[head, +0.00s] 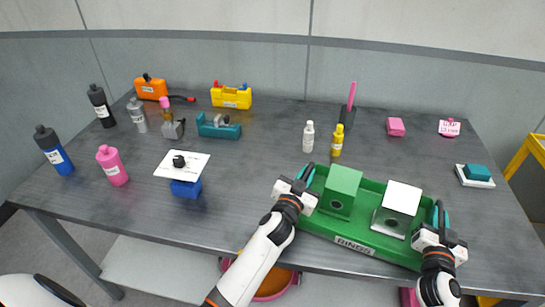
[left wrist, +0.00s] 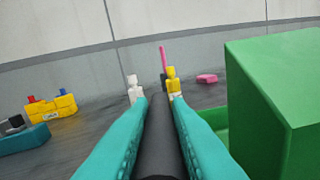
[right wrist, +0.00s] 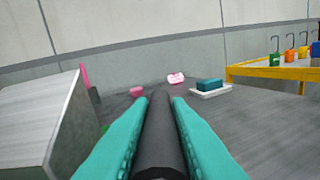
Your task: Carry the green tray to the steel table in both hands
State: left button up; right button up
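The green tray (head: 318,225) shows over the front right of the dark steel-grey table (head: 245,165); whether it rests or hangs just above is unclear. It holds a green block (head: 343,180) and a white-topped grey block (head: 399,198), each with a round hole in front. My left gripper (head: 307,173) is at the tray's left end, its teal fingers closed about a dark bar (left wrist: 160,135). My right gripper (head: 440,216) is at the right end, closed about a similar dark bar (right wrist: 160,135). The bars appear to be the tray's handles.
Behind the tray stand a white bottle (head: 308,137) and a yellow bottle (head: 337,141). A teal block on a white dish (head: 475,176) is to the right. Several bottles and tools occupy the table's left and back. A yellow table (right wrist: 265,72) stands beyond the right end.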

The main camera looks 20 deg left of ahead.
pick_arm(q)
jog(key=o, duration=0.4)
jog(key=shift+r, duration=0.1)
pick_arm(e)
jog(key=o, duration=0.4)
jog(key=shift+r, duration=0.1)
pick_arm(q)
jog(key=shift+s, duration=0.1)
jog(key=shift+s, duration=0.25)
pick_arm(e)
jog(key=shift+s, duration=0.15)
pick_arm(q)
jog(key=s, duration=1.1)
jog(key=shift+s, duration=0.2)
pick_arm(e)
jog(key=s, duration=1.2)
